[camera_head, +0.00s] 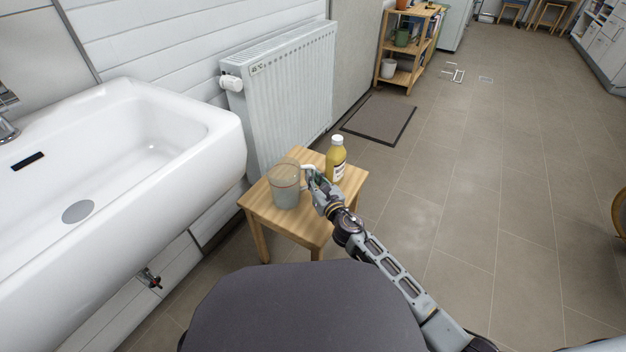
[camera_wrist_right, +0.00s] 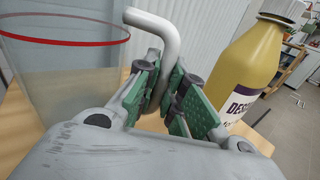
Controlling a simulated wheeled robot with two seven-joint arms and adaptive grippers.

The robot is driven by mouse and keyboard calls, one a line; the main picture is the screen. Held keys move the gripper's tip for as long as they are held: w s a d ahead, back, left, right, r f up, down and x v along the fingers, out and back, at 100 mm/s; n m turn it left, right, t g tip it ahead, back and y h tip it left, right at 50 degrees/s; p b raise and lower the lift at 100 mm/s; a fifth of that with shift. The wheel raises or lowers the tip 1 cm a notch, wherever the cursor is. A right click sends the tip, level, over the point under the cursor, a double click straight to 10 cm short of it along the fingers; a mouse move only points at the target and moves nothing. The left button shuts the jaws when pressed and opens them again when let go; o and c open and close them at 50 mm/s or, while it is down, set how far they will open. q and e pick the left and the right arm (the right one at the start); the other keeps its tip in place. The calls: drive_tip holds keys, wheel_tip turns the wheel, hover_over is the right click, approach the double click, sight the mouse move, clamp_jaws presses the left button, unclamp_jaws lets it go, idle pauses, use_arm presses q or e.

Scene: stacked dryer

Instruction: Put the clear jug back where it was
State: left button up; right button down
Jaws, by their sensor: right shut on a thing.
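The clear jug (camera_head: 284,186) is on the small wooden stool (camera_head: 262,206), at its left side, and looks upright. I cannot tell whether its base touches the stool top. My right gripper (camera_head: 312,176) is at the jug's right side. In the right wrist view its green-padded fingers (camera_wrist_right: 166,92) are shut on the jug's white handle (camera_wrist_right: 160,35). My left gripper is not in view.
A yellow bottle with a white cap (camera_head: 336,160) stands on the stool, close to the right of my right gripper; it also shows in the right wrist view (camera_wrist_right: 250,60). A white sink (camera_head: 190,120) is at the left. A radiator (camera_head: 285,90) stands behind the stool.

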drive_tip(key=shift+f, duration=0.1)
idle(0.3)
drive_tip(key=c, duration=1.5)
unclamp_jaws()
drive_tip(key=shift+r, duration=0.2)
drive_tip(key=shift+v, duration=6)
